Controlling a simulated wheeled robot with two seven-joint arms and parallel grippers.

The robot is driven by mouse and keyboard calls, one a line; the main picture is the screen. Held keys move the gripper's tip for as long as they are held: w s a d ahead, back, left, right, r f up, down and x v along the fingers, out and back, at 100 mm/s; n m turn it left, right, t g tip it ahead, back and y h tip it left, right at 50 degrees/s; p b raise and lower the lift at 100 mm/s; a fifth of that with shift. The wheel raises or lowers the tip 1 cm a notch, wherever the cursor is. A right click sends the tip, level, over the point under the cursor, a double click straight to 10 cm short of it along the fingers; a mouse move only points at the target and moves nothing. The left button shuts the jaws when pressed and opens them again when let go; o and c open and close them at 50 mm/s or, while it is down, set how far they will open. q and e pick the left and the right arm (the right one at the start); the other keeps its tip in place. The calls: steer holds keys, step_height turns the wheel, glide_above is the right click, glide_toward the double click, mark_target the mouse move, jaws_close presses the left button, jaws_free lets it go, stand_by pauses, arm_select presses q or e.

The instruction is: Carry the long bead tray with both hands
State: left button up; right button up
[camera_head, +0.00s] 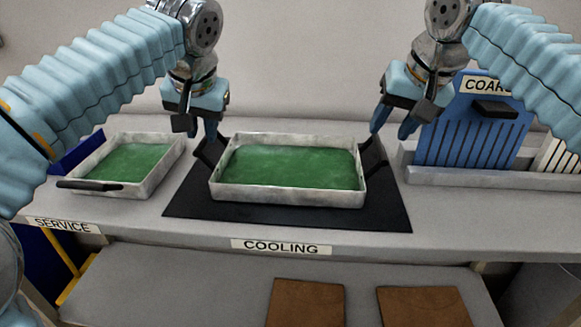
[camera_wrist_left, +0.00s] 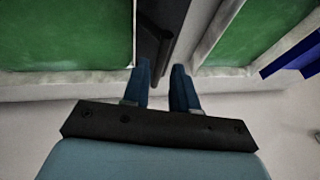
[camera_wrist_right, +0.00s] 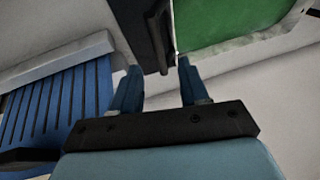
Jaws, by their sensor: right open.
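The long bead tray (camera_head: 288,196) is a pale metal tray filled with green beads, with a black handle at each end. It rests level on a black mat at the COOLING label. My left gripper (camera_head: 201,136) is above its left handle (camera_head: 208,152); the fingers (camera_wrist_left: 161,66) are partly apart, with a narrow gap, and I see nothing clamped between them. My right gripper (camera_head: 390,136) is open by the right handle (camera_head: 374,158); its fingers (camera_wrist_right: 159,68) are wider apart, and that handle shows just beyond them in the right wrist view. Exact finger-to-handle contact is unclear.
A smaller green-filled tray (camera_head: 138,191) with a black front handle stands left, at the SERVICE label. A slotted blue rack (camera_head: 470,130) stands at the right behind a grey ledge. Bare black mat (camera_head: 290,219) lies in front of the long tray. Brown boards (camera_head: 305,302) lie on the lower shelf.

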mark_target(204, 140)
arm_select(q)
steer(key=x, duration=0.6)
steer(key=shift+w+a+f, duration=0.1)
steer(key=shift+w+f, duration=0.05)
steer(key=shift+f, duration=0.15)
arm_select(e)
steer(key=x, duration=0.6)
steer(key=shift+w+f, duration=0.15)
steer(key=shift+f, duration=0.15)
arm_select(q)
steer(key=shift+c, duration=0.3)
arm_select(e)
steer(key=shift+c, duration=0.3)
arm_select(q)
jaws_close()
arm_select(e)
steer(key=c, duration=0.5)
jaws_close()
